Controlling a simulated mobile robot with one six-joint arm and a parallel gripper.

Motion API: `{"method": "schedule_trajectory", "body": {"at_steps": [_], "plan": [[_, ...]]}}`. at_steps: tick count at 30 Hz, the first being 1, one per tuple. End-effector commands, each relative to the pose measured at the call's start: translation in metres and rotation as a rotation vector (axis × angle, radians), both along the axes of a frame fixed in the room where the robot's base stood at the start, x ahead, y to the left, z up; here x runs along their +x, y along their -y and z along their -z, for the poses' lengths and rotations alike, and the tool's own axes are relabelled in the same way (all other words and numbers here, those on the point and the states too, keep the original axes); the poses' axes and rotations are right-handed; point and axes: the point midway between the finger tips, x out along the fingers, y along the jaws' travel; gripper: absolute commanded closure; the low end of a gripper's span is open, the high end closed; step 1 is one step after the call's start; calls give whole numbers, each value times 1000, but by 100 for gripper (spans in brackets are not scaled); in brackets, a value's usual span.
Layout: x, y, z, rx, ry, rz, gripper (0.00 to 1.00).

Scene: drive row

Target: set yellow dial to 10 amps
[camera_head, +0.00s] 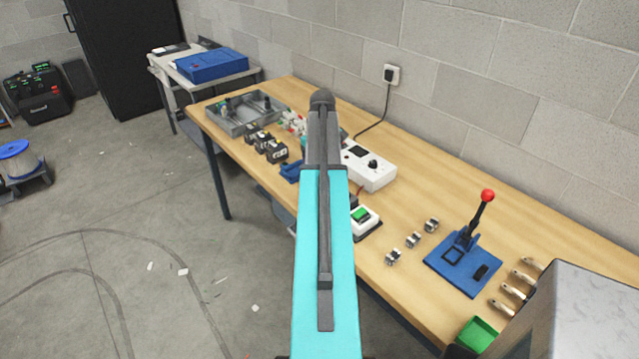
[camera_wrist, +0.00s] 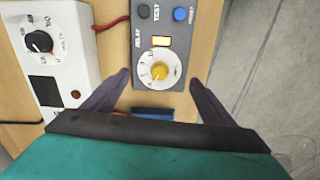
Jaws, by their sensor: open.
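The yellow dial (camera_wrist: 159,71) shows in the wrist view, a yellow knob on a white scale on a grey box (camera_wrist: 180,44) labelled RELAY. A small lit display sits above the dial, with a black TEST button and a blue button near the box's far end. The scale numbers are too small to read. My gripper (camera_wrist: 160,77) is open, its two dark fingers to the left and right of the dial's box, with nothing between them held. I cannot tell whether they touch the box. In the head view my arm hides the dial and the gripper.
A white supply box with a black dial (camera_wrist: 38,41) stands left of the grey box; it also shows in the head view (camera_head: 370,165). A red cable (camera_wrist: 112,22) runs between them. A green-button switch (camera_head: 362,216) and a blue lever press (camera_head: 465,258) stand on the bench.

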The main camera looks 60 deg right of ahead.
Motion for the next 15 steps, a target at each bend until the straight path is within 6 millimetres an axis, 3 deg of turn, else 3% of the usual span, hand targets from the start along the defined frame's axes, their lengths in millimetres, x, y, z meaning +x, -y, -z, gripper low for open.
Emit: {"method": "schedule_trajectory", "body": {"at_steps": [15], "plan": [[0, 0, 6, 0, 0, 2, 22]]}}
